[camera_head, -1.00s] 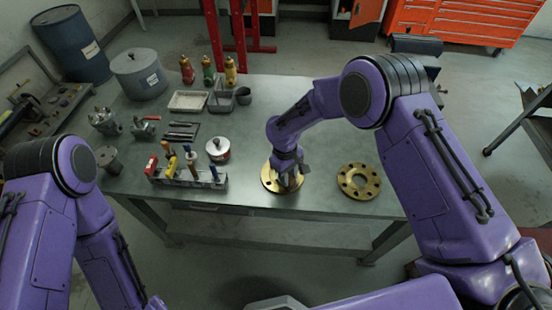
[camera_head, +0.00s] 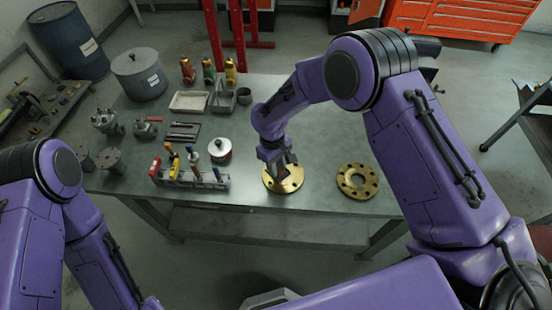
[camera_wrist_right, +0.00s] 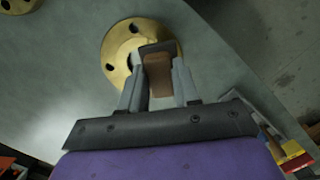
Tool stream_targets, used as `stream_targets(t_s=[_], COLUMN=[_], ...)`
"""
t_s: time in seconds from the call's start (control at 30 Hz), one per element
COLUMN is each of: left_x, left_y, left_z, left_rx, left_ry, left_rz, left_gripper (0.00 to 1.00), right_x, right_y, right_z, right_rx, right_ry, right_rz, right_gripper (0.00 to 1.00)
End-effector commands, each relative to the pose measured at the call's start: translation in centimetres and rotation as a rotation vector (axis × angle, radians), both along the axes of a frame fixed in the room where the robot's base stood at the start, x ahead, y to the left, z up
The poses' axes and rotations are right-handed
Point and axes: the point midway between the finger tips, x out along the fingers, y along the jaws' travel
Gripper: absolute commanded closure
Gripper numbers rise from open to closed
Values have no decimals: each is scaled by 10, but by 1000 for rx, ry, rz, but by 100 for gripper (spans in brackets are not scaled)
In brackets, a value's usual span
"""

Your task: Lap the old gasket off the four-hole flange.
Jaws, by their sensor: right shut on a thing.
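A brass-coloured round flange (camera_head: 284,188) lies flat near the front edge of the bench, below my right gripper. In the right wrist view the same flange (camera_wrist_right: 118,45) shows some holes, with its right part hidden. My right gripper (camera_head: 287,161) is shut on a brown block with a dark face (camera_wrist_right: 158,72), held over the flange. I cannot tell whether the block touches the flange. No gasket can be made out at this size. My left arm is at the left, with its gripper out of view.
A second brass flange (camera_head: 358,181) with several holes lies to the right. Trays (camera_head: 188,102), bottles and a grey drum (camera_head: 139,75) are farther back. Bench between the flanges is clear.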

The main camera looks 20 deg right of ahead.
Motion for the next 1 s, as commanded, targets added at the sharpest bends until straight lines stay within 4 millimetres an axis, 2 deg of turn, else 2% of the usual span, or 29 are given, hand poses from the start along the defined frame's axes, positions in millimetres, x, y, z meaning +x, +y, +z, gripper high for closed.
stream_targets(t_s=[0.3,0.83,0.93,1.0], left_x=[0,0,0,0], left_y=[0,0,0,0], left_z=[0,-2,-23,-51], left_rx=[0,0,0,0], left_ry=[0,0,0,0], left_rz=[0,0,0,0], left_gripper=[100,100,100,100], right_x=[0,0,1,1], right_y=[-2,-2,-10,-21], right_z=[23,23,15,8], right_rx=[1,0,-4,-8], right_ry=[-1,-1,-4,-8], right_rz=[-4,-5,-48,-118], right_gripper=[93,93,93,93])
